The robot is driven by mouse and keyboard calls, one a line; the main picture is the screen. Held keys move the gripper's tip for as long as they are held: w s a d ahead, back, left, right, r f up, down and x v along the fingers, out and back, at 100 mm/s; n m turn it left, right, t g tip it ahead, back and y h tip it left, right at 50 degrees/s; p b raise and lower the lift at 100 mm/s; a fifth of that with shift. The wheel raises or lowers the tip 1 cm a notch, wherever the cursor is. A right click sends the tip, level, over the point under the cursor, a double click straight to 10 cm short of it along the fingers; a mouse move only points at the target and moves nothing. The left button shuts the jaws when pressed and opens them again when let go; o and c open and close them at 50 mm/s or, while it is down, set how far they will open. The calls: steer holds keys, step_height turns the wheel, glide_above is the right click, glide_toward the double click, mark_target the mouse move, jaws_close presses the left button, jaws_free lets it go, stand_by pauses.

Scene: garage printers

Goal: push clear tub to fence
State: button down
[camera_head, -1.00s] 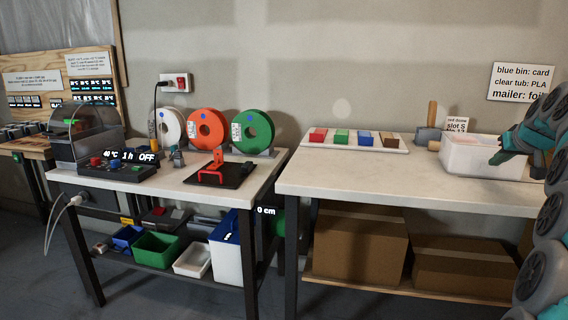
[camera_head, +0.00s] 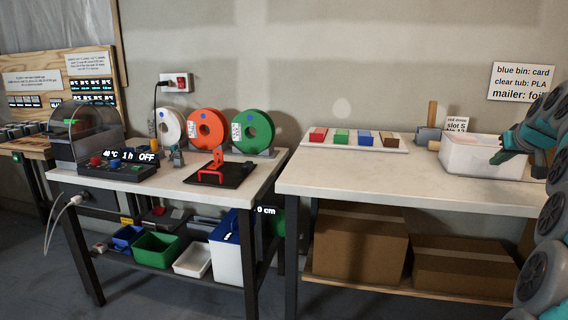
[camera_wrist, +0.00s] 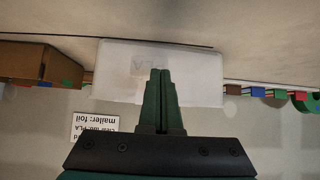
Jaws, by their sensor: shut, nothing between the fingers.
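The clear tub (camera_head: 480,163) is a whitish, translucent open box upright at the right end of the right-hand workbench. My gripper (camera_head: 494,160) is shut and empty, with its fingertips at the tub's right part. I cannot tell from this view whether they touch it. In the wrist view the tub (camera_wrist: 115,75) lies right in front of my shut fingers (camera_wrist: 162,72), with faint lettering showing through its wall. I cannot make out a fence for certain; the tub and arm hide part of the bench behind.
A tray with coloured blocks (camera_head: 354,148) and a grey tool with a wooden handle (camera_head: 431,120) stand left of the tub. A small slot sign (camera_head: 457,124) is behind it. The bench (camera_head: 370,178) is clear in front. Cardboard boxes (camera_head: 360,243) fill the shelf below.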

steer(key=shift+s+f+b+v, duration=0.15)
steer(key=shift+b+v, duration=0.1)
steer(key=shift+v, duration=0.75)
steer(key=shift+s+f+b+v, duration=0.15)
steer(key=shift+f+b+v, duration=0.1)
steer(key=shift+v, duration=0.8)
